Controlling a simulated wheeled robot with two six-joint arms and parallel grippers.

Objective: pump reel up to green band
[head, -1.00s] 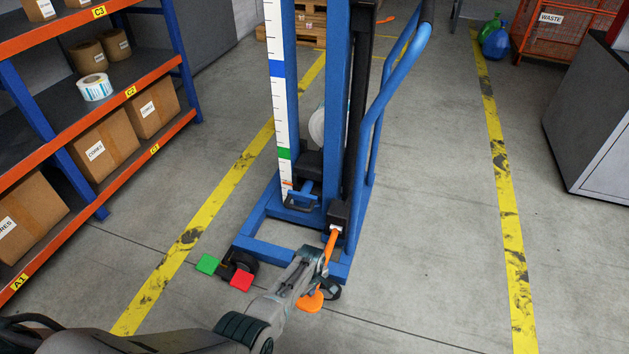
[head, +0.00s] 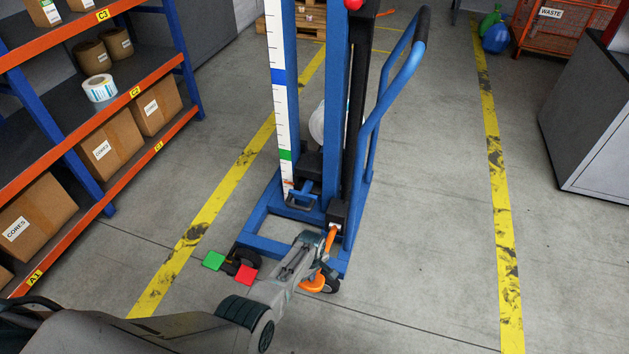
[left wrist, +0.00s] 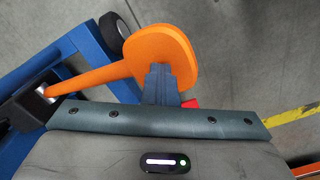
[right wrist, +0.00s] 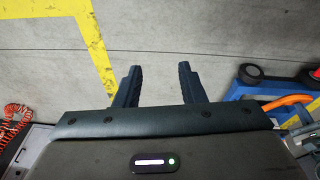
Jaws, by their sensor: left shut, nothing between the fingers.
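The blue hand lift (head: 350,270) stands in the aisle, with a white scale (head: 281,110) on its mast. The scale has a green band (head: 286,155) and, higher, a blue band. A pale reel (head: 317,124) shows partly behind the mast. The black carriage (head: 309,166) sits low, around or just below the green band. An orange pump pedal (head: 312,284) slopes from the lift's base; its pad (left wrist: 162,55) fills the left wrist view. My left gripper (left wrist: 160,82) is shut and empty at the pad's edge. My right gripper (right wrist: 157,80) is open and empty over floor.
A green pedal (head: 213,260) and a red pedal (head: 246,274) are left of the orange one. Orange-and-blue shelving (head: 130,92) with boxes stands left. A grey cabinet (head: 590,140) and a waste cage (head: 560,28) are right. Floor right of the lift is clear.

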